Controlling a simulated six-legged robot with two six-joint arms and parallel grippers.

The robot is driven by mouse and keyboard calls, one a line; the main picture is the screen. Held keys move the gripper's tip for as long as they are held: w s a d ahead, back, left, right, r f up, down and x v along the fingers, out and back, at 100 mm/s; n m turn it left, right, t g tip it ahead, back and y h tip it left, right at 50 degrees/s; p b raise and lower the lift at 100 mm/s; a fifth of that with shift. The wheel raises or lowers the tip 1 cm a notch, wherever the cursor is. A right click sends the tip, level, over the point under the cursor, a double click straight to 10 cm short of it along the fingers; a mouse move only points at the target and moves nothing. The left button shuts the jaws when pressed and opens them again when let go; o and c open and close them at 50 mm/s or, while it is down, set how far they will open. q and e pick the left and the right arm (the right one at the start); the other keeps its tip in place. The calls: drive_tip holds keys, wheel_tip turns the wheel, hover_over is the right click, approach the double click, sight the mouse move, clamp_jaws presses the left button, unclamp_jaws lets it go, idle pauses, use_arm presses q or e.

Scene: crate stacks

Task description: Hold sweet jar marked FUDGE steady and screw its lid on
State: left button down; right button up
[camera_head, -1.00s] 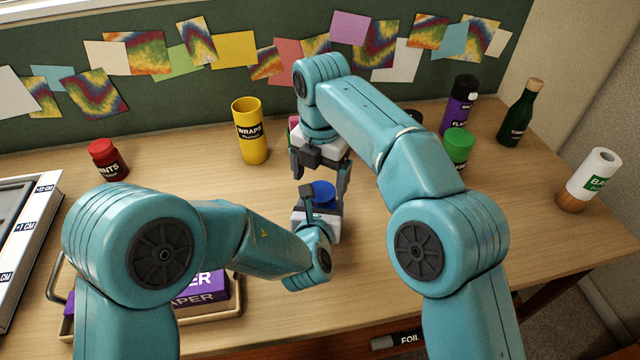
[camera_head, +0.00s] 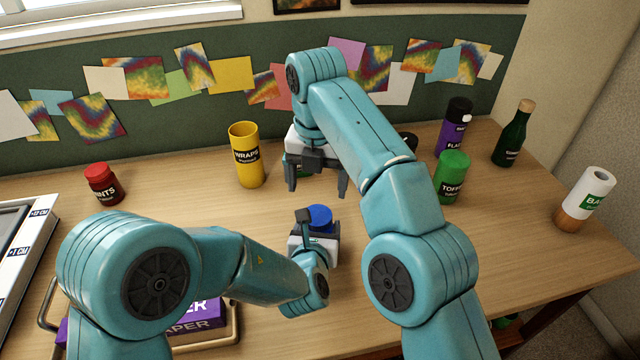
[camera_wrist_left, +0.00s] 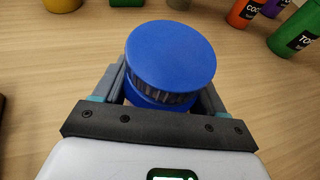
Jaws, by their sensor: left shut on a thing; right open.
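The jar's blue lid (camera_head: 320,215) shows at the middle of the table, and its ridged edge shows in the left wrist view (camera_wrist_left: 170,55). The lid sits on top of a blue jar (camera_wrist_left: 150,98), mostly hidden by the gripper; no FUDGE marking is readable. I cannot tell how tightly the lid is seated. My left gripper (camera_head: 316,240) is shut around the jar below the lid. My right gripper (camera_head: 318,187) is open and empty, raised above and behind the lid, apart from it.
A yellow WRAPS canister (camera_head: 247,160) and a red jar (camera_head: 104,186) stand at the left. A green jar (camera_head: 452,180), purple flask (camera_head: 456,125), green bottle (camera_head: 512,140) and white roll (camera_head: 590,195) stand at the right. A purple box (camera_head: 200,318) lies front left.

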sight(318, 215)
drive_tip(key=shift+d, duration=0.1)
drive_tip(key=shift+f, duration=3.95)
drive_tip(key=c, duration=1.1)
drive_tip(key=m, duration=0.3)
drive_tip(key=shift+m, duration=0.3)
drive_tip(key=o, duration=1.2)
